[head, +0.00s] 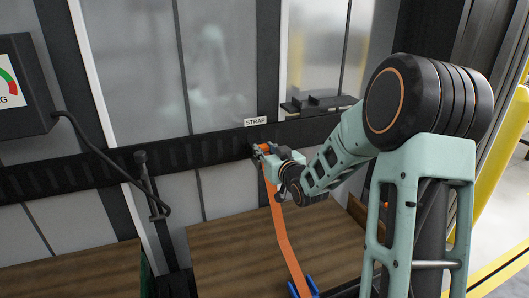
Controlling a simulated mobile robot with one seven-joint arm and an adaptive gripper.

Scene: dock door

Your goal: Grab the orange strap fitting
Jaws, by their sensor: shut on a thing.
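The orange strap fitting (265,148) is at the black slotted rail, just under the white STRAP label (255,121). My gripper (262,150) is at the rail and shut on the fitting, reaching in from the right. The gripper and wrist hide much of the fitting, so I cannot tell whether it is seated in the rail. The orange strap (279,225) hangs from it and runs down to a blue piece (304,287) at the bottom edge.
The black rail (200,152) crosses the wall. A black lever (148,185) and a cable stand left of the strap. A grey box with a gauge (20,85) is at the upper left. A brown wooden surface (225,255) lies below. Yellow bars (500,155) stand at the right.

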